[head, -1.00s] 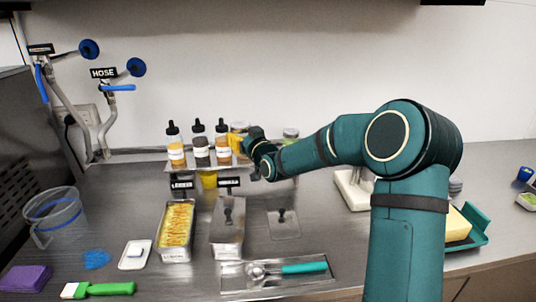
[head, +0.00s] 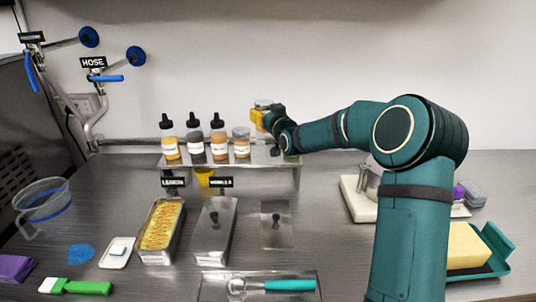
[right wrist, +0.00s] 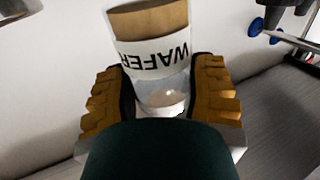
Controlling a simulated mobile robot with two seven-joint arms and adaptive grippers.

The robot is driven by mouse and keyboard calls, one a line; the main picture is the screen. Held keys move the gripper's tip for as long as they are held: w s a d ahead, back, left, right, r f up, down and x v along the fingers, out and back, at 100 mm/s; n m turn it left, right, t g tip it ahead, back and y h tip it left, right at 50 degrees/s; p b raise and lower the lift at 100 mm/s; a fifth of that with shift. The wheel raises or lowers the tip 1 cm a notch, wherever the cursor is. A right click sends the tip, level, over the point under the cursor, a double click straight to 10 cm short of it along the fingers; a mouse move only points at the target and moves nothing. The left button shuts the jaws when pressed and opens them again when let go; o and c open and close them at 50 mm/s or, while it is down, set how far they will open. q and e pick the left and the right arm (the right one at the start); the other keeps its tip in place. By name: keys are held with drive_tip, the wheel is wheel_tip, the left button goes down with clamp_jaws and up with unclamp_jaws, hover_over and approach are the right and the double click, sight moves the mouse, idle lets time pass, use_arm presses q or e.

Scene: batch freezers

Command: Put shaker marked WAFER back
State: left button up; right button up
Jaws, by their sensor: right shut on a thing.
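The shaker marked WAFER (right wrist: 150,60) is a clear jar with brown contents and a white label. My right gripper (right wrist: 160,92) is shut on it, with its yellow-brown finger pads on both sides. In the head view, my right gripper (head: 259,118) is above the right part of the raised metal shelf (head: 270,153). The top of the held shaker (head: 263,103) shows above the finger pads; the rest is hidden. Another shaker (head: 241,143) stands on the shelf beside the bottles. A further jar (head: 291,147) is partly hidden by my right arm. My left gripper is not in view.
Several dropper-tipped bottles (head: 194,138) stand on the shelf's left part. In front are a pan of yellow food (head: 161,228), a lidded metal pan (head: 213,232) and a tray with a teal-handled scoop (head: 290,285). A white scale-like base (head: 353,191) stands at right.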

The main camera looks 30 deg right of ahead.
drive_tip(key=shift+w+d, duration=0.15)
drive_tip(key=shift+d, duration=0.15)
wheel_tip(320, 180, down, 10)
drive_tip(key=shift+r+b, duration=0.1)
drive_tip(key=shift+b, duration=0.5)
drive_tip(key=o, duration=0.8)
drive_tip(key=shift+f, duration=0.2)
drive_tip(key=shift+r, duration=0.1)
